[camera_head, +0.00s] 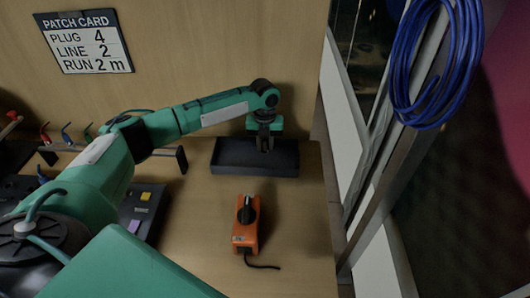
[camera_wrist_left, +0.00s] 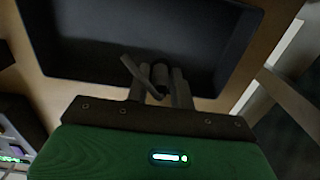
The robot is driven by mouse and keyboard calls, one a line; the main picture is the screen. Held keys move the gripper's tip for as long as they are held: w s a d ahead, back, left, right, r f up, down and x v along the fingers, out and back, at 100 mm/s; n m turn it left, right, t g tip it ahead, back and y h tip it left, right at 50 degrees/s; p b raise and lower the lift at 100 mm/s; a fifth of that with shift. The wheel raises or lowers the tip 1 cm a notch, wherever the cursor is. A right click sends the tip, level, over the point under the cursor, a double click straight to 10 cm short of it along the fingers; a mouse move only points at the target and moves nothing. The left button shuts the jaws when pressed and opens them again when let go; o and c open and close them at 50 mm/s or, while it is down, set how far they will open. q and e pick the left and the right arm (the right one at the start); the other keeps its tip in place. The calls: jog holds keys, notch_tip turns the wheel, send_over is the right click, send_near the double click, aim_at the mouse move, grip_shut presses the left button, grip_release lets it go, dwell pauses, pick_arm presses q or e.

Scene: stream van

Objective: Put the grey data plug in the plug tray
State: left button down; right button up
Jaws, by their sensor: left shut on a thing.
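The plug tray (camera_head: 228,168) is a dark, shallow, open box on the wooden table below the back panel; it also shows large in the left wrist view (camera_wrist_left: 90,68). My left gripper (camera_head: 265,144) hangs over the right part of the tray, pointing down. In the left wrist view its fingers (camera_wrist_left: 160,85) are shut on the grey data plug (camera_wrist_left: 140,78), and a grey piece of it sticks out to the left, over the tray's near rim. The plug's lower end is hard to make out. My right gripper is in neither view.
An orange device (camera_head: 245,232) with a black knob and cable lies in front of the tray. A rail with coloured plugs (camera_head: 66,134) is at left. A blue cable coil (camera_head: 430,70) hangs at right. Bare table lies right of the orange device.

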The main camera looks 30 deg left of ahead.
aim_at(265, 150)
pick_arm(q)
notch_tip(265, 150, down, 4)
jog(key=shift+f, duration=0.35)
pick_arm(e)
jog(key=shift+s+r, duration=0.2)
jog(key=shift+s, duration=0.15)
pick_arm(q)
jog(key=shift+f, duration=0.1)
jog(key=c, duration=1.2)
grip_release()
